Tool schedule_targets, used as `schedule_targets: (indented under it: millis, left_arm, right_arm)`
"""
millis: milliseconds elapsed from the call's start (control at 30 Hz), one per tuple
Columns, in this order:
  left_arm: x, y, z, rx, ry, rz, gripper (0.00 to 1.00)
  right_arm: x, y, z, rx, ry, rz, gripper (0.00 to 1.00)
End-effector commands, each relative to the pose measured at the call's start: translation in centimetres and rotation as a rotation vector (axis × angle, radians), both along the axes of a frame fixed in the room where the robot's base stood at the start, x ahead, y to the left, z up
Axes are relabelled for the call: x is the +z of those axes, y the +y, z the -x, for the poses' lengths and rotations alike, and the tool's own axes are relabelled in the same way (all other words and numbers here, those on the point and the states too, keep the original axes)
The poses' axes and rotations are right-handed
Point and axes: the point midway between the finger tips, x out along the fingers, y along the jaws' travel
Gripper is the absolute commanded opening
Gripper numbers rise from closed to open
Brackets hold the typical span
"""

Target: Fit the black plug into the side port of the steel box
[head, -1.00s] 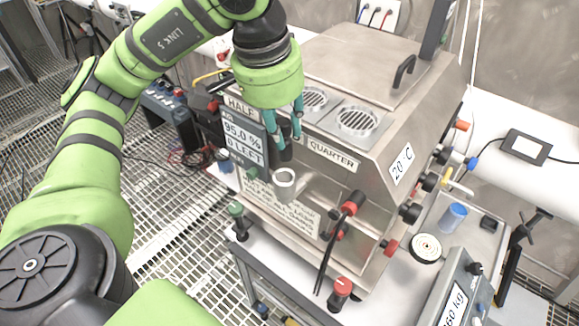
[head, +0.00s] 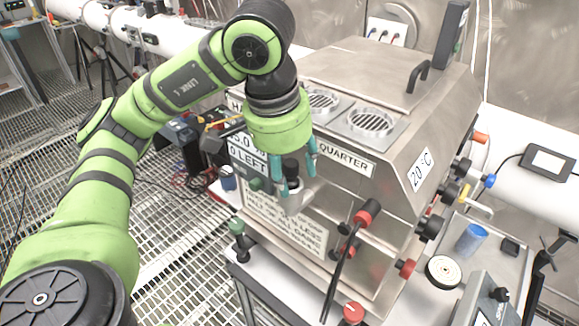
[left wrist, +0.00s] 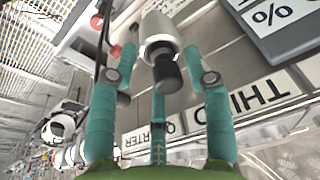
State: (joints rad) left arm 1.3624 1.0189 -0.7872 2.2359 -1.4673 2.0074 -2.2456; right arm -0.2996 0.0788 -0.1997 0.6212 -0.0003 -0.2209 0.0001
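A black plug (head: 291,168) stands at a pale steel cylinder (head: 293,202) in front of the steel box (head: 335,205). In the left wrist view the black plug (left wrist: 168,72) projects from the pale cylinder (left wrist: 158,32). My left gripper (head: 297,178) points down with its three teal fingers spread around the plug. In the left wrist view, a gap shows on the left finger's side, and the right finger is very close, so contact there is unclear. I cannot tell which fitting is the side port. My right gripper is out of view.
Red and black fittings (head: 367,214) with a hanging dark cable stick out of the box's front and right side. A blue cup (head: 471,240) and a round white disc (head: 443,271) sit on the bench at right. Grating floor lies at left.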

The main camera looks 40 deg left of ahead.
Motion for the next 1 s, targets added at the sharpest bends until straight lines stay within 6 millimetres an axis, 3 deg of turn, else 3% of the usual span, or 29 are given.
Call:
schedule_targets:
  millis: [367,1000]
  left_arm:
    - [0.8,0.1,0.1,0.001,-0.004,-0.001,0.50]
    - [10.6,0.4,2.2,0.002,-0.007,-0.001,0.50]
  right_arm:
    - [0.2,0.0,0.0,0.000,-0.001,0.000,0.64]
    - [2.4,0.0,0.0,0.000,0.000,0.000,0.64]
